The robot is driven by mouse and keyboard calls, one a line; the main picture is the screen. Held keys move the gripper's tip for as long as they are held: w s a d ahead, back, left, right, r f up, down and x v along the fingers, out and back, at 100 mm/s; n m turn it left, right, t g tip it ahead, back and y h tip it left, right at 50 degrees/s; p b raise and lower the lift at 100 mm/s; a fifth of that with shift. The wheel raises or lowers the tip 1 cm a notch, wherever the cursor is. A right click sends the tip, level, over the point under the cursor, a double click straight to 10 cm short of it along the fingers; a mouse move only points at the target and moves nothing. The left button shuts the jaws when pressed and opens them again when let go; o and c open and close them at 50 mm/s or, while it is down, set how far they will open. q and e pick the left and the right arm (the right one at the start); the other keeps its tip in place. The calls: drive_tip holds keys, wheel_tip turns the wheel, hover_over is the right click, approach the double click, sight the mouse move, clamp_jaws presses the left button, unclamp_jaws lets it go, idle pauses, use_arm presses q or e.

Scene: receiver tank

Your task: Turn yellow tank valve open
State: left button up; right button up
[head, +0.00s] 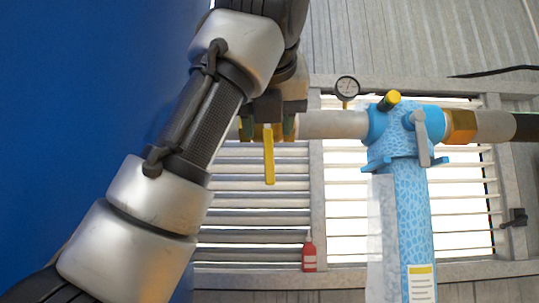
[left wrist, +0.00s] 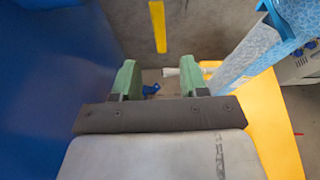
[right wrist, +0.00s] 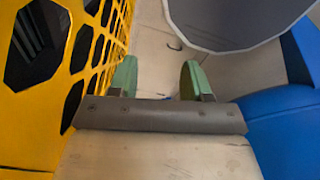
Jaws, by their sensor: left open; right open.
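The yellow valve handle (head: 269,158) hangs straight down at the pale pipe in the head view. It also shows in the left wrist view (left wrist: 158,26), ahead of the fingers and in line with the gap between them. My left gripper (head: 267,128) is open, with green fingertips on either side of the handle's upper part in the head view. In the left wrist view (left wrist: 159,78) nothing is between the fingers; contact cannot be seen. My arm hides the pipe's left end. My right gripper (right wrist: 157,80) is open and empty, out of the head view.
A blue patterned tank fitting (head: 412,190) with a grey lever (head: 421,137) stands right of the handle. A pressure gauge (head: 347,88) sits above the pipe. A blue wall (head: 80,100) is at left. A yellow perforated panel (right wrist: 85,60) is close to my right gripper.

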sight(269, 158)
use_arm(q)
drive_tip(key=p+x, duration=0.1)
drive_tip(key=x, duration=0.4)
drive_tip(key=shift+w+p, duration=0.1)
drive_tip(key=shift+p, duration=0.3)
drive_tip(key=p+x, duration=0.1)
drive_tip(key=x, duration=0.3)
drive_tip(key=shift+w, duration=0.2)
drive_tip(key=shift+s+f, duration=0.1)
drive_tip(key=shift+s, duration=0.05)
drive_tip(key=shift+c, duration=0.2)
clamp_jaws()
